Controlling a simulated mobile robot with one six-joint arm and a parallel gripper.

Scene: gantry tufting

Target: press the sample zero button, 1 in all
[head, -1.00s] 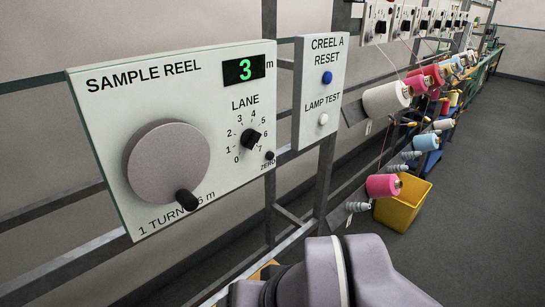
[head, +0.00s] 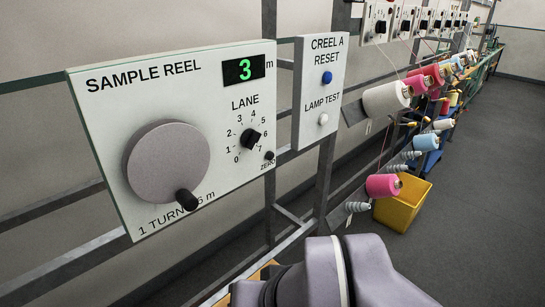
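The sample reel panel (head: 112,110) is a white board on a metal frame at the left of the head view. Its small black zero button (head: 269,156) sits at the lower right, below the lane knob (head: 250,139), with the word ZERO under it. The green display (head: 244,70) reads 3. A large grey reel wheel (head: 167,163) with a black handle (head: 187,201) is on the left of the panel. My arm shows at the bottom of the view, below and right of the panel. My gripper is not in the picture.
A second panel (head: 310,118), marked CREEL A RESET and LAMP TEST, has a blue button (head: 327,77) and a white button (head: 323,118). Yarn cones (head: 386,98) stick out from the rack on the right. A yellow bin (head: 402,203) stands on the floor (head: 480,220), which is open at right.

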